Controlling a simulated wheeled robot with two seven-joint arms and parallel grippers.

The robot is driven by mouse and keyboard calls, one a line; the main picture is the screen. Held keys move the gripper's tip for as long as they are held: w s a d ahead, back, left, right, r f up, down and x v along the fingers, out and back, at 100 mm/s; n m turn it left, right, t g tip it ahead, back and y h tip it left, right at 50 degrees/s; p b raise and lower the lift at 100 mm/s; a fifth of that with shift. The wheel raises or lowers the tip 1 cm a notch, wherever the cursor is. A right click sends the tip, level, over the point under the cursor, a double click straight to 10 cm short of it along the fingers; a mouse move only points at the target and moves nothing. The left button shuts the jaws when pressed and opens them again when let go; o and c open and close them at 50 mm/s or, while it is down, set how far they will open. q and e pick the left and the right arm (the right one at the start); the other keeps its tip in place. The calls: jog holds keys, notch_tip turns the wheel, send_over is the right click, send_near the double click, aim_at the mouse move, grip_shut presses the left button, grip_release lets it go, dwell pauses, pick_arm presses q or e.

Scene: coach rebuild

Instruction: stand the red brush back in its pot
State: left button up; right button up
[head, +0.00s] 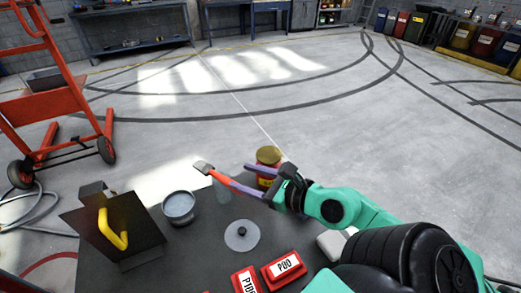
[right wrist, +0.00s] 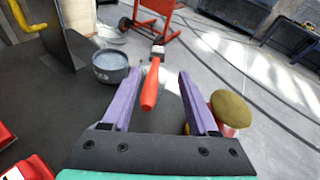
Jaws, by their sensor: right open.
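The red brush (head: 220,178) has a grey-brown bristle head at its far left end in the head view. In the right wrist view its red handle (right wrist: 150,86) lies between the finger tips, with a gap on both sides. My right gripper (head: 240,176) is open, its purple fingers pointing at the brush. A pale, glass-like shape (head: 223,194) shows below the brush; I cannot tell whether the brush stands in it. An open round grey pot (head: 179,207) is on the dark table to the left, also in the wrist view (right wrist: 110,66). My left gripper is not in view.
A can with a yellow lid (head: 268,156) stands close beside my right gripper. A grey knobbed disc (head: 242,236), red labelled boxes (head: 284,267) and a dark holder with a yellow handle (head: 112,231) are on the table (head: 190,262). A red hand truck (head: 48,85) stands beyond.

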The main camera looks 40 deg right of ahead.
jog(key=p+v, duration=0.3)
jog(key=v, duration=0.1)
jog(key=shift+r, duration=0.1)
dwell(0.5)
